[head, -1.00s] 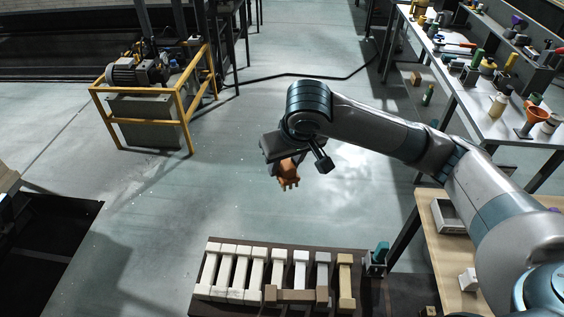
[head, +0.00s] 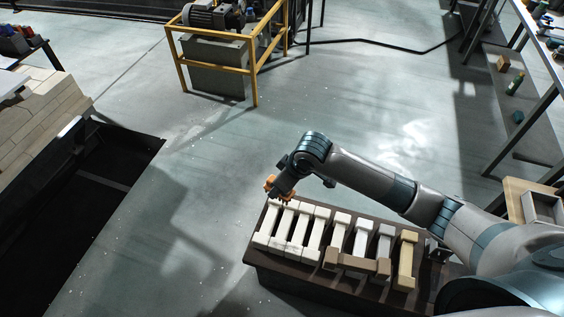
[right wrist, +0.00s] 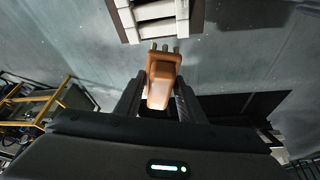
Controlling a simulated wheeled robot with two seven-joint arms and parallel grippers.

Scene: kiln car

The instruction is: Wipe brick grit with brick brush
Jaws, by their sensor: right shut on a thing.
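The orange-brown brick brush (right wrist: 163,72) is clamped between the fingers of my right gripper (right wrist: 157,92), its bristle end pointing at the brick stand. In the head view the brush (head: 270,183) shows only partly past my right gripper (head: 280,190), at the far left corner of the dark stand (head: 300,277). Pale bricks (head: 313,241) lie side by side on the stand. In the wrist view a gap shows between bristles and stand edge; I cannot tell their height difference. I cannot make out the brick grit clearly. My left gripper is out of view.
A dark pit (head: 75,210) and a brick stack (head: 35,112) are at left. A yellow-framed pump (head: 222,50) stands behind. The floor between is clear.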

